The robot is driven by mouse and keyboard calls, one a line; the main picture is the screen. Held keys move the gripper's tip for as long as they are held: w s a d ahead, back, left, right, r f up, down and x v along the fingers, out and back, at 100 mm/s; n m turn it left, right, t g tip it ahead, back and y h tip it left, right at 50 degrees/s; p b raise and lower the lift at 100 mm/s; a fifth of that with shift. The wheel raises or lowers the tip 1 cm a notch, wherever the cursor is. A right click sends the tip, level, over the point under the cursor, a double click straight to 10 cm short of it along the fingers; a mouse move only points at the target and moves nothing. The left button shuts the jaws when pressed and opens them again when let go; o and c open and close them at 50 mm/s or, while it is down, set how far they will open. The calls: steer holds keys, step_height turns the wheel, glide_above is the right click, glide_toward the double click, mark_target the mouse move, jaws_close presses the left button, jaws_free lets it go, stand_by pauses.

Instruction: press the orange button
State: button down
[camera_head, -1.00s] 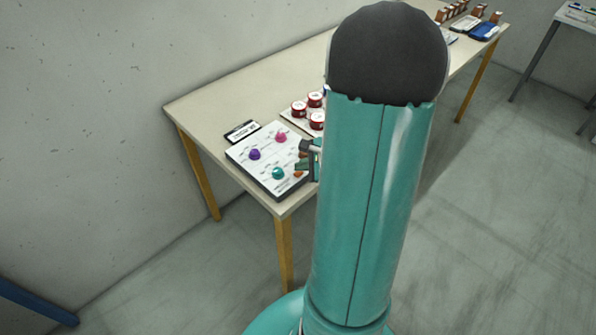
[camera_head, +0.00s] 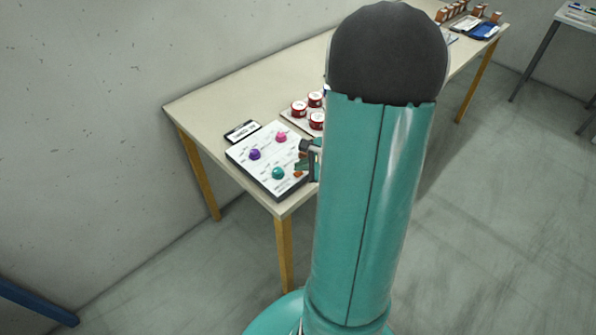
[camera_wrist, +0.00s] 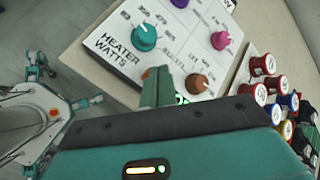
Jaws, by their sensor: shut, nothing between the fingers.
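A white control panel (camera_head: 262,168) lies near the front corner of the long table. It carries a teal knob (camera_head: 278,173), a purple knob (camera_head: 254,154) and a pink knob (camera_head: 281,137). A small orange spot, apparently the orange button (camera_head: 297,173), shows right of the teal knob; in the wrist view, an orange bit (camera_wrist: 145,73) peeks out beside my finger. A brown-orange knob (camera_wrist: 197,82) stands to its right. My gripper (camera_wrist: 160,85) is shut and empty over the panel's edge, hiding most of the button. I cannot tell whether they touch.
Red-lidded cans (camera_head: 300,109) and other spools (camera_wrist: 263,65) stand on a tray close to the panel. A small dark sign (camera_head: 242,131) lies behind the panel. The table (camera_head: 215,100) is bare at its left end. A wall runs behind it.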

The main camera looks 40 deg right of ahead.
steer(key=shift+f, duration=0.1)
steer(key=shift+f, duration=0.35)
stand_by(0.5)
steer(key=shift+r, duration=0.45)
step_height(320, 180, up, 6)
stand_by(0.6)
